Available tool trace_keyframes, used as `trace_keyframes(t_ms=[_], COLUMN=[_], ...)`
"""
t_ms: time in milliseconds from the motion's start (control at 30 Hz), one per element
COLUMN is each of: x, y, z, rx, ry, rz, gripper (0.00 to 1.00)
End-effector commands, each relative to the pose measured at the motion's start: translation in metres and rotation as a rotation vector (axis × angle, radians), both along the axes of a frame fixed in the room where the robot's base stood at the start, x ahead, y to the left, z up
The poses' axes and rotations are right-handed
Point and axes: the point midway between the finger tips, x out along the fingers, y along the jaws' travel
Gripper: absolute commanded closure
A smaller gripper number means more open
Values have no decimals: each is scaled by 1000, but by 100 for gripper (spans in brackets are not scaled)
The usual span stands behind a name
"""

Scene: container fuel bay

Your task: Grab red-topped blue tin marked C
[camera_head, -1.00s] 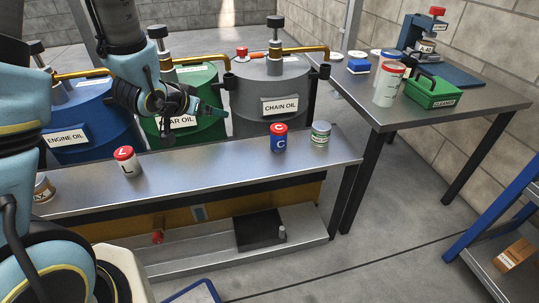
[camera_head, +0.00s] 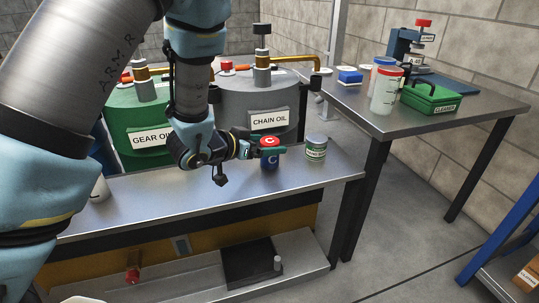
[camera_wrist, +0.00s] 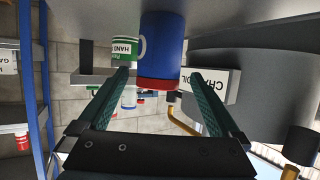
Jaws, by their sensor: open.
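The red-topped blue tin (camera_head: 269,162) marked C stands upright on the metal bench in front of the chain oil drum. My gripper (camera_head: 268,151) is at the tin, its green fingers open and level with the tin's upper part. In the wrist view, which is upside down, the blue tin (camera_wrist: 162,45) with its red top lies between and just beyond the two open fingers (camera_wrist: 158,76). I cannot tell whether either finger touches it.
A green-and-white tin (camera_head: 316,147) stands close to the right of the blue tin. Behind the bench are the green gear oil drum (camera_head: 135,115) and grey chain oil drum (camera_head: 285,88). A side table (camera_head: 430,124) with a green crate (camera_head: 430,98) stands right.

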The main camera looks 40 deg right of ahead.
Motion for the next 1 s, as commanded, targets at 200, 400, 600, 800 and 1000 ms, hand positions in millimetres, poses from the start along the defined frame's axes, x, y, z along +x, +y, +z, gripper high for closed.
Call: trace_keyframes(t_ms=[200, 400, 600, 800, 1000], x=[1, 3, 3, 3, 3], y=[-31, -42, -42, -42, -42], z=[-15, -18, -17, -17, -17], rx=[0, 0, 0, 0, 0], ry=[-3, -1, 0, 0, 0], rz=[-3, -1, 0, 0, 0], gripper=[1, 1, 3, 26, 48])
